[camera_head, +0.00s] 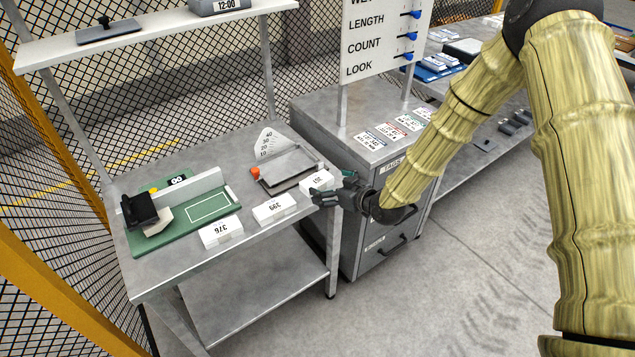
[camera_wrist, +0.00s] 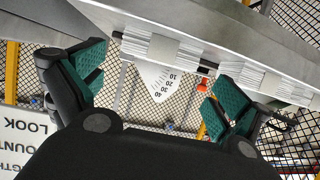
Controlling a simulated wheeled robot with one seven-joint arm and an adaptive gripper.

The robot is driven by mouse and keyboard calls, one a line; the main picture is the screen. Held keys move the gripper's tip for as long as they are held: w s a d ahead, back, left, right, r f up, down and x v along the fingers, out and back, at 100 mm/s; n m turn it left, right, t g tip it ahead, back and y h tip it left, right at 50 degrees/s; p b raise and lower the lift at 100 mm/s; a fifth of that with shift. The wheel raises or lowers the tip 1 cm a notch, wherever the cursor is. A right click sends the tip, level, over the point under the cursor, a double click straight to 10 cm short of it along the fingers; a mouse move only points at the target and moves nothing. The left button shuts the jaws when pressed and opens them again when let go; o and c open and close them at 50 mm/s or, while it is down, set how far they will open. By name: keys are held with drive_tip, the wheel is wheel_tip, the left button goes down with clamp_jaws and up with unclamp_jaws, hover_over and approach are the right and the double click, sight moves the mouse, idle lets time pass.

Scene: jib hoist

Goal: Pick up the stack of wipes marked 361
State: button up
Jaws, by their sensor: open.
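The white stack of wipes marked 361 (camera_head: 316,181) lies at the right end of the front row on the metal bench. My gripper (camera_head: 326,194) is at the bench's right front edge, just in front of this stack, and partly covers its right side. In the wrist view my gripper (camera_wrist: 155,82) is open, with green-padded fingers spread left and right. A white layered stack (camera_wrist: 150,46) shows in the gap ahead of them, apparently the 361 stack. Nothing is held between the fingers. Whether a finger touches the stack cannot be told.
Stacks marked 399 (camera_head: 275,208) and 376 (camera_head: 221,232) lie left along the bench edge. A scale with a fan dial (camera_head: 268,143) stands behind. A green board with a black device (camera_head: 145,213) is at left. A grey tag cabinet (camera_head: 350,125) stands close right.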

sight(317, 180)
drive_tip(key=shift+p+x, duration=0.5)
drive_tip(key=shift+x, duration=0.55)
drive_tip(key=shift+p+x, duration=0.7)
drive_tip(key=shift+x, duration=1.35)
drive_tip(key=shift+w+d+r, duration=0.1)
drive_tip(key=shift+c, duration=0.4)
drive_tip(key=c, duration=0.7)
